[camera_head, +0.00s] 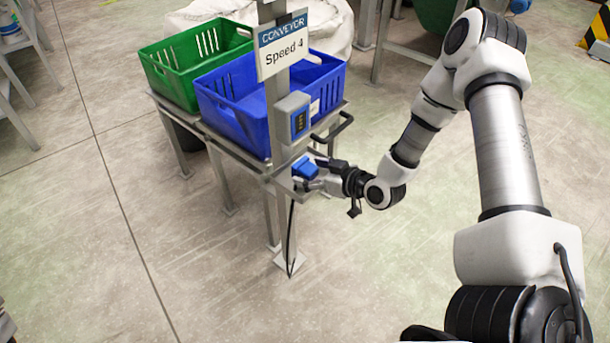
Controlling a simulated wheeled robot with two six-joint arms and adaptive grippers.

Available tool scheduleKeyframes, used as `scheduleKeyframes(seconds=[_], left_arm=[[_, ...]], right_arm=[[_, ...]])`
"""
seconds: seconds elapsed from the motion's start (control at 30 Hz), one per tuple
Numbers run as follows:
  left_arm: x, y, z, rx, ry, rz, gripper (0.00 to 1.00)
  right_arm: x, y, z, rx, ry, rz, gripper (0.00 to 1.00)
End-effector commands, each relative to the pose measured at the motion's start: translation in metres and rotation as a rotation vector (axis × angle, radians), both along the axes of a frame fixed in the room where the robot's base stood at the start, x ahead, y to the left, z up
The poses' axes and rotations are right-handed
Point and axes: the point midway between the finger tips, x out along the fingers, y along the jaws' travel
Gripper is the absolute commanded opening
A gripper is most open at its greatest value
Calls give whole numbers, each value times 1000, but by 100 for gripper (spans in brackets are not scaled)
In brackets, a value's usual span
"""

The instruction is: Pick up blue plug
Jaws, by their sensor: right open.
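The blue plug (305,168) sits at the post of the metal stand, below a grey box with a blue face (299,121). My right gripper (314,174) is at the plug, coming from the right, with its fingers open around or just beside it. I cannot tell whether the fingers touch the plug. A black cable (291,235) hangs down the post below the plug. My left gripper is not in view.
A blue crate (226,112) and a green crate (163,77) stand on the metal stand. A sign reading "CONVEYOR Speed 4" (283,46) is fixed to the post above. A handle bar (333,128) juts out just above my gripper. The floor (150,240) in front is clear.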

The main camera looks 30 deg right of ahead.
Motion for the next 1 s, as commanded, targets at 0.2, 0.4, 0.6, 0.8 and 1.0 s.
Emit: scheduleKeyframes(seconds=[0.2, 0.4, 0.6, 0.8, 1.0], left_arm=[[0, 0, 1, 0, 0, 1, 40], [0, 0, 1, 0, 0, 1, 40], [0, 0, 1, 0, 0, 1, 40], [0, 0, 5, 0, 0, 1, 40], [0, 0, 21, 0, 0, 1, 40]], right_arm=[[0, 0, 1, 1, 1, 0, 66], [0, 0, 0, 1, 2, -1, 11], [0, 0, 0, 1, 2, -1, 11], [0, 0, 8, 1, 2, -1, 11], [0, 0, 39, 2, 0, -1, 11]])
